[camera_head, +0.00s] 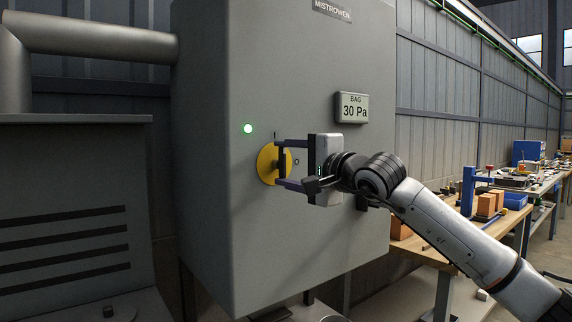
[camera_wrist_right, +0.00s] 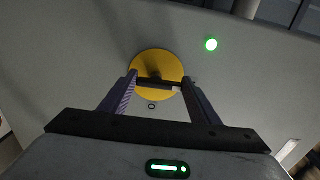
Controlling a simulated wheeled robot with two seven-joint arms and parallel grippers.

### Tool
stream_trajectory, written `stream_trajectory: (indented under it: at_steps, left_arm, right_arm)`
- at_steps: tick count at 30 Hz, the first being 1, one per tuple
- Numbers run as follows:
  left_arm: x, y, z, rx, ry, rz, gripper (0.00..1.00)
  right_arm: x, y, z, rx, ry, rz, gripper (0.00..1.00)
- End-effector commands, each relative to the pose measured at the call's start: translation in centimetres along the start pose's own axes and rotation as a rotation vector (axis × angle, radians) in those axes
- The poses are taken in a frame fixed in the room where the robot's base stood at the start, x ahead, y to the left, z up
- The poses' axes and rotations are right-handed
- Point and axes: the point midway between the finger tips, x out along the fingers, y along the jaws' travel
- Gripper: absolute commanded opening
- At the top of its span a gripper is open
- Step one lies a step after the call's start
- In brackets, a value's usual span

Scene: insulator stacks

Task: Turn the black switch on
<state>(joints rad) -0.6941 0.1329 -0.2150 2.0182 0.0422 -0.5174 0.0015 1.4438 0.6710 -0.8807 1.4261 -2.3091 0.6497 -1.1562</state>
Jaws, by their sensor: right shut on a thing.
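The black switch (camera_wrist_right: 153,80) sits on a round yellow plate (camera_head: 265,166) on the front of a grey cabinet. The plate also shows in the wrist view (camera_wrist_right: 150,63). My right gripper (camera_head: 279,163) is shut on the switch, one finger above it and one below in the head view. The handle runs from finger to finger, so it looks upright, in line with the "I" mark (camera_head: 275,135). The "O" mark (camera_head: 297,162) is right of the plate. The fingers partly hide the handle. My left gripper is not in view.
A green lamp (camera_head: 248,128) glows on the cabinet (camera_head: 220,220), above left of the switch. A small display (camera_head: 352,107) reads "BAG 30 Pa". Workbenches (camera_head: 455,244) with boxes and tools stand at the right. A grey louvred unit (camera_head: 70,200) stands at the left.

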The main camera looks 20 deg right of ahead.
Motion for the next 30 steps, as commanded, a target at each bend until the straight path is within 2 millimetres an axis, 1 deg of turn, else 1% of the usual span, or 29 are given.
stream_trajectory:
  at_steps: [2,3,5,6,14,18,20,23,27,30]
  left_arm:
    - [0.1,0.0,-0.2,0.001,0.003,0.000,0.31]
    - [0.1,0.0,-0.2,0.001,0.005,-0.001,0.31]
    - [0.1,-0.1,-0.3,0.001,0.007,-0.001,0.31]
    - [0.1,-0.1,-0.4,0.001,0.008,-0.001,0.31]
    - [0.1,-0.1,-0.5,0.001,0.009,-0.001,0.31]
    - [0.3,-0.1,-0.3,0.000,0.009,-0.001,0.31]
    - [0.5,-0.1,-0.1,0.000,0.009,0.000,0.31]
    - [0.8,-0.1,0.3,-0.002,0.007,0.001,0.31]
    - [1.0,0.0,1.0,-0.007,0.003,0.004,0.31]
    - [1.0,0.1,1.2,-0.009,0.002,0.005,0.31]
  right_arm:
    - [0.0,0.1,0.1,-0.006,0.000,0.002,0.34]
    - [0.0,0.1,0.1,-0.006,0.000,0.002,0.58]
    - [0.0,0.1,0.1,-0.005,0.000,0.002,0.68]
    - [0.0,0.1,0.1,-0.005,0.000,0.002,0.75]
    - [0.0,0.1,0.0,-0.003,0.000,0.001,0.75]
    - [-0.7,0.1,-0.1,-0.003,0.001,0.000,0.75]
    - [-1.4,0.2,-0.1,-0.004,0.001,0.001,0.75]
    - [-3.2,0.3,-0.1,-0.005,0.001,0.000,0.75]
    - [-6.1,0.3,-0.1,-0.005,0.002,-0.001,0.75]
    - [-7.9,0.3,-0.1,-0.006,0.001,0.000,0.75]
